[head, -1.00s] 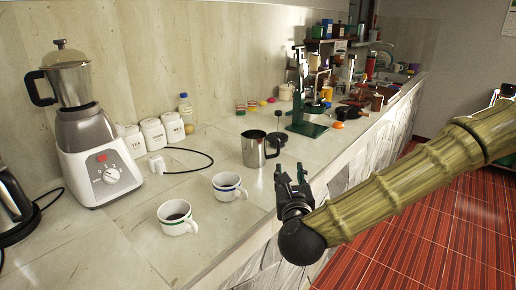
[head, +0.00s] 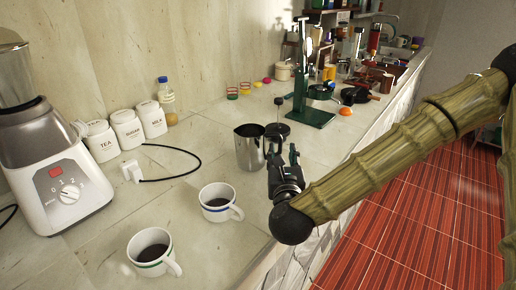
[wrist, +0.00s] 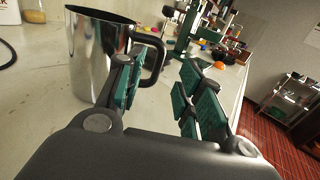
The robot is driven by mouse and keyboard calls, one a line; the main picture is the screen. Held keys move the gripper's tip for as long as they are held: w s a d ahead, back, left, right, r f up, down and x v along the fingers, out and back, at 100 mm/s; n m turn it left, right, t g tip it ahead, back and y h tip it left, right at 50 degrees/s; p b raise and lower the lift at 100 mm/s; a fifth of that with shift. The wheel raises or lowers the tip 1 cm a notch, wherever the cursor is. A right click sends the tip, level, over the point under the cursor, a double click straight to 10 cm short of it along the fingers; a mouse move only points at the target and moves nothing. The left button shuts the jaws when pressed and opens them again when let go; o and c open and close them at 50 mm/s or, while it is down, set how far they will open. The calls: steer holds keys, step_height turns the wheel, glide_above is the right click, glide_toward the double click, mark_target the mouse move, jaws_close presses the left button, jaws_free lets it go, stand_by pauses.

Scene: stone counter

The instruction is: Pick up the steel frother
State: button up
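The steel frother (head: 248,149) is a shiny metal jug with a dark rim and black handle, standing upright on the counter. In the wrist view the frother (wrist: 92,62) is at upper left, its handle pointing right. My gripper (head: 283,160) is just right of and in front of the frother, low over the counter's edge. In the wrist view my gripper (wrist: 165,78) is open, its green-padded fingers apart and nothing held between them. The left finger overlaps the jug's right side and part of the handle in view; I cannot tell whether they touch.
A black plunger-like item (head: 278,128) is behind the frother. A green-based stand (head: 312,116) is farther back. The counter drops to red flooring (head: 390,220) on the right.

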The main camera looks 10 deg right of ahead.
mark_target(280, 151)
steer(key=f, duration=0.3)
steer(key=shift+w, duration=0.2)
steer(key=shift+w+d+r, duration=0.1)
steer(key=shift+w+r, duration=0.15)
steer(key=shift+w+d+f+p, duration=0.1)
steer(key=shift+w+d+p, duration=0.1)
steer(key=shift+w, duration=1.45)
steer(key=shift+w+d+p, duration=0.1)
steer(key=shift+w+d, duration=0.1)
steer(key=shift+w, duration=1.45)
jaws_close()
